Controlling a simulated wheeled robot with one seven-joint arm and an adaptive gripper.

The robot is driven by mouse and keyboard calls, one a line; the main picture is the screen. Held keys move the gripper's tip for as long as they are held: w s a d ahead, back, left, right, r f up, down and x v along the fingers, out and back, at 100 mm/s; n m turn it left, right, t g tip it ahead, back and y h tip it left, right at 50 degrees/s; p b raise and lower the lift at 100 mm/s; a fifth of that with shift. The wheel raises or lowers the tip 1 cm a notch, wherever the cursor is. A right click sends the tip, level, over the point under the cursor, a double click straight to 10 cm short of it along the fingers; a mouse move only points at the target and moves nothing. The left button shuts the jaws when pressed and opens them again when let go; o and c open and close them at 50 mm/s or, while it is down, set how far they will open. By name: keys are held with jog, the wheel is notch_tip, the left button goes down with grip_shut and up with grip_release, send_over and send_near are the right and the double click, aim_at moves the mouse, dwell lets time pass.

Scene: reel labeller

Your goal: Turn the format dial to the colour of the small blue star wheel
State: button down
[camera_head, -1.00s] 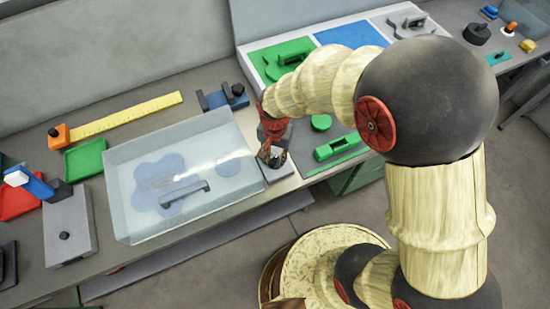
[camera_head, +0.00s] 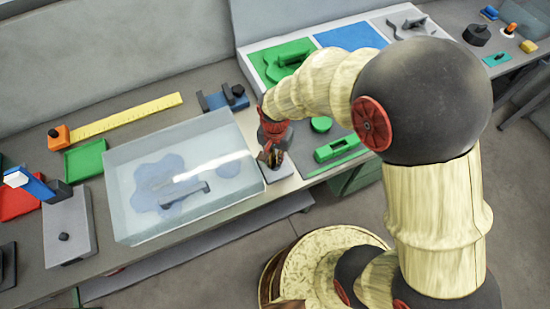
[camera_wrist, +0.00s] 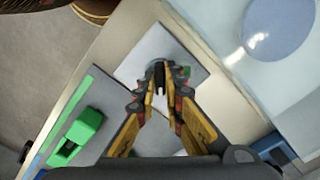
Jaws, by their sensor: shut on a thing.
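My gripper (camera_head: 271,158) points down at a pale square dial plate (camera_head: 279,173) just right of the clear cover. In the wrist view the fingers (camera_wrist: 160,88) are closed around a small dark knob, the format dial (camera_wrist: 159,66), at the middle of the plate (camera_wrist: 143,58). The fingers hide most of the knob. A small green mark (camera_wrist: 186,71) shows on the plate. A blue lobed, star-like shape (camera_head: 150,172) lies under the clear cover (camera_head: 122,218), with a smaller round blue shape (camera_head: 229,167) beside it.
A green block (camera_head: 338,149) and green disc (camera_head: 320,124) lie right of my gripper. A yellow ruler (camera_head: 125,117) lies at back left.

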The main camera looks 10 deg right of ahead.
aim_at(275, 161)
dwell(0.4)
jog(key=n+p, duration=0.2)
jog(key=n, duration=0.2)
jog(key=shift+r, duration=0.1)
jog(key=shift+n+p, duration=0.7)
jog(key=shift+n, duration=1.7)
jog(key=c, duration=1.9)
grip_release()
notch_tip(275, 161, up, 12)
